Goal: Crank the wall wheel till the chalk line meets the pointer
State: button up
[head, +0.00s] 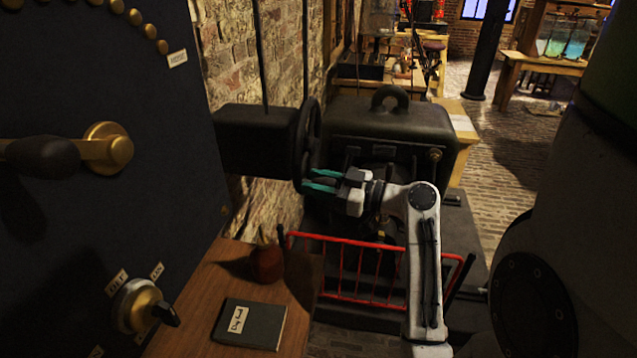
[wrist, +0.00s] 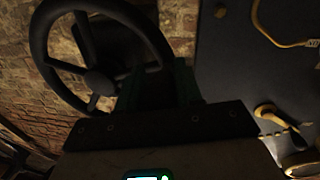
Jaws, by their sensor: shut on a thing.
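The wall wheel (head: 312,125) is dark and spoked, and stands edge-on in the head view at the right end of a black box (head: 253,140). In the wrist view the wheel (wrist: 41,40) shows its rim, hub and spokes at upper left. My gripper (head: 306,180) has teal fingers and is shut on the lower rim of the wheel. In the wrist view my gripper (wrist: 160,80) meets the rim's right side, and the fingers hide that part. I cannot make out a chalk line or a pointer in either view.
A red rail rack (head: 350,242) stands below my arm. A wooden table (head: 200,284) holds a dark book (head: 250,324) and a reddish-brown pot (head: 267,264). A dark panel with brass fittings (head: 107,148) fills the left. A black iron machine (head: 390,125) stands behind my gripper.

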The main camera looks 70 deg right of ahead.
grip_shut()
jog(key=shift+r, duration=0.15)
jog(key=shift+r+m, duration=0.25)
jog(key=shift+m, duration=0.25)
jog(key=o, duration=1)
grip_release()
jog(key=s, duration=0.3)
jog(key=s+b, duration=0.1)
jog(key=s, duration=0.3)
jog(key=s+a+b, duration=0.1)
jog(key=s, duration=0.3)
